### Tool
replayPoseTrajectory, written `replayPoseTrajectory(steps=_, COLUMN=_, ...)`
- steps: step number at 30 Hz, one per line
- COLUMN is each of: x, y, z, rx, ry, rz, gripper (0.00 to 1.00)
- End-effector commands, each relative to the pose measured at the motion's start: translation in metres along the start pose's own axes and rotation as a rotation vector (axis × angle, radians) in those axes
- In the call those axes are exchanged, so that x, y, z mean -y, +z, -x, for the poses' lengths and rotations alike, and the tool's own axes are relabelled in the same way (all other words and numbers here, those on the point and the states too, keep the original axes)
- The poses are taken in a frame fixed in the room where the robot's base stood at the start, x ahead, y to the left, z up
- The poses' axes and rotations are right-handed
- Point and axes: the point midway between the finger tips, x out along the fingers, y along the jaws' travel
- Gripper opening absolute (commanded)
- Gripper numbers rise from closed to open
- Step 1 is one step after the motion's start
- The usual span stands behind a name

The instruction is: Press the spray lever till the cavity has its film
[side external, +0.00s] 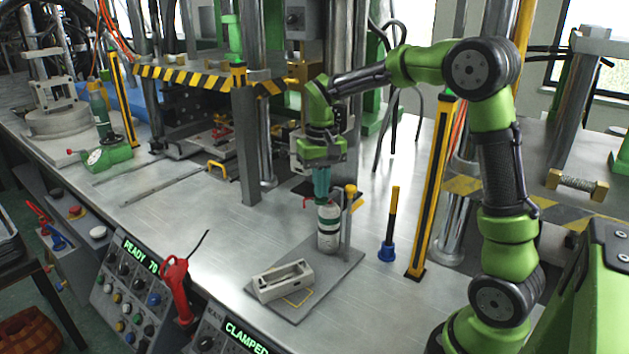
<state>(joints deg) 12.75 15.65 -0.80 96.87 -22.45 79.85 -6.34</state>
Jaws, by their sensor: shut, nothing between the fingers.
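A white spray bottle (328,232) with dark bands stands upright on a grey plate (330,282) near the middle of the bench. A small red part (307,203) sticks out at the left of its top; I cannot tell whether it is the lever. My gripper (321,194) points down with its teal fingers shut and empty, right at the bottle's top. Whether the fingertips press on it cannot be told. A pale mould block (283,280) with a hollow lies at the front left of the plate. Any film in its cavity is too small to see.
A yellow-topped post (349,215) stands close right of the bottle. A blue-based brush-like tool (388,235) and a yellow-black pillar (432,190) stand further right. A red-handled tool (178,288) is at the bench's front edge. The bench left of the plate is clear.

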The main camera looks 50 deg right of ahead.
Motion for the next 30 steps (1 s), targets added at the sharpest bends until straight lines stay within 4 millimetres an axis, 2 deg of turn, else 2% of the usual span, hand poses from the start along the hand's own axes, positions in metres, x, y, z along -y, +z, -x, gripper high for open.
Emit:
replayPoseTrajectory(steps=16, x=0.0, y=0.0, z=-0.019, rx=0.0, ry=0.0, rz=-0.001, gripper=0.0)
replayPoseTrajectory(steps=20, x=0.0, y=0.0, z=-0.016, rx=-0.001, ry=0.001, rz=-0.001, gripper=0.0)
replayPoseTrajectory(steps=30, x=0.0, y=0.0, z=0.012, rx=-0.003, ry=0.0, rz=0.0, gripper=0.0)
